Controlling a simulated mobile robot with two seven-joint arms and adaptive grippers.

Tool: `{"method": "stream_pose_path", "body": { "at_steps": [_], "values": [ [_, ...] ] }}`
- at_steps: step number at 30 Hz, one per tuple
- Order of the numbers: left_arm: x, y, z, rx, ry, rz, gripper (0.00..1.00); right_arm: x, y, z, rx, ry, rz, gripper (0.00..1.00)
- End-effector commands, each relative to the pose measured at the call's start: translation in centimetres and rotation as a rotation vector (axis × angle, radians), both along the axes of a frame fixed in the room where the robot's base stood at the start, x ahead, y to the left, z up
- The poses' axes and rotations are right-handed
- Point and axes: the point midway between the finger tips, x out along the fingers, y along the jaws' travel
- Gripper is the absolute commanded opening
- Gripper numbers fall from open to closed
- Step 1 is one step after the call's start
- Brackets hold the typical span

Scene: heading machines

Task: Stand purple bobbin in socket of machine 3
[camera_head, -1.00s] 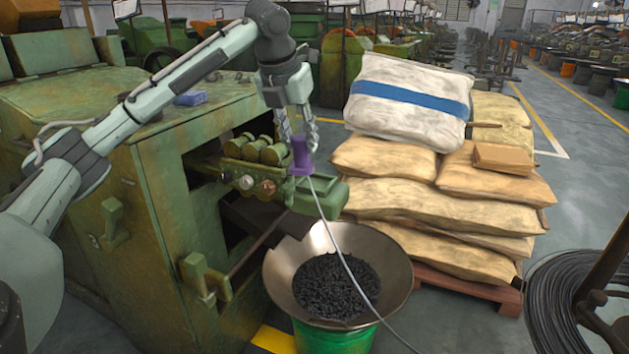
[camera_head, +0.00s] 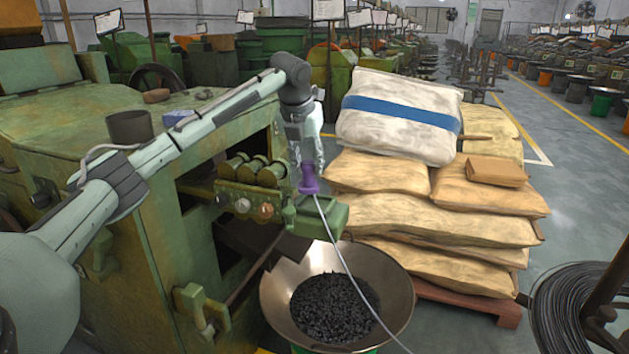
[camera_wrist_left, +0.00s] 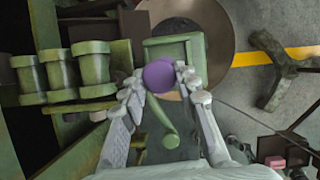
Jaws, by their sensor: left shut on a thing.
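The purple bobbin (camera_head: 309,180) stands about upright in the tips of my left gripper (camera_head: 309,164), which is shut on it. It is over the near end of the green machine's (camera_head: 160,215) front, at the green block (camera_head: 322,215). In the left wrist view the bobbin's round purple end (camera_wrist_left: 159,76) shows between the fingertips (camera_wrist_left: 159,80), in front of the green block (camera_wrist_left: 175,48). The socket is not clearly visible, and I cannot tell whether the bobbin touches anything below. No machine number is readable. My right gripper is not in view.
A wide metal bowl (camera_head: 385,290) of dark small parts stands below the block. A pale wire (camera_head: 345,265) runs down across it. Stacked sacks (camera_head: 400,215) stand close on the right. A dark cup (camera_head: 130,127) and a blue item (camera_head: 177,118) sit on the machine top.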

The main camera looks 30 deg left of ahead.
Motion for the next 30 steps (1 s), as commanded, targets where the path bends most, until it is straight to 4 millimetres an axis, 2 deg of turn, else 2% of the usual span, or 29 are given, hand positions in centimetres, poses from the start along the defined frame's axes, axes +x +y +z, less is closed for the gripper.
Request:
{"method": "stream_pose_path", "body": {
  "at_steps": [3, 6, 10, 16, 28, 29, 30],
  "values": [
    [1.6, -0.4, -0.8, -0.001, -0.002, -0.001, 0.00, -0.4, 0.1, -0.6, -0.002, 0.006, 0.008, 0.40],
    [2.1, -0.4, -1.3, 0.000, 0.000, 0.000, 0.00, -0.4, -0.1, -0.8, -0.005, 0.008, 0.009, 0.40],
    [2.2, -0.4, -2.3, 0.001, 0.000, -0.001, 0.00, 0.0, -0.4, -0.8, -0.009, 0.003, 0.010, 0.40],
    [2.2, -0.4, -5.1, 0.001, 0.001, -0.001, 0.00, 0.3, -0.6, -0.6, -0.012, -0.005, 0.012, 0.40],
    [2.2, -0.4, -5.7, 0.000, -0.001, 0.000, 0.00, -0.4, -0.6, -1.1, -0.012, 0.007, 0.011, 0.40],
    [2.2, -0.4, -5.6, 0.000, -0.001, 0.000, 0.34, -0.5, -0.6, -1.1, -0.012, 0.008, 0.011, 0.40],
    [2.2, -0.4, -5.6, 0.000, -0.001, 0.000, 0.39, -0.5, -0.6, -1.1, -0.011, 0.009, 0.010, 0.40]
  ]
}}
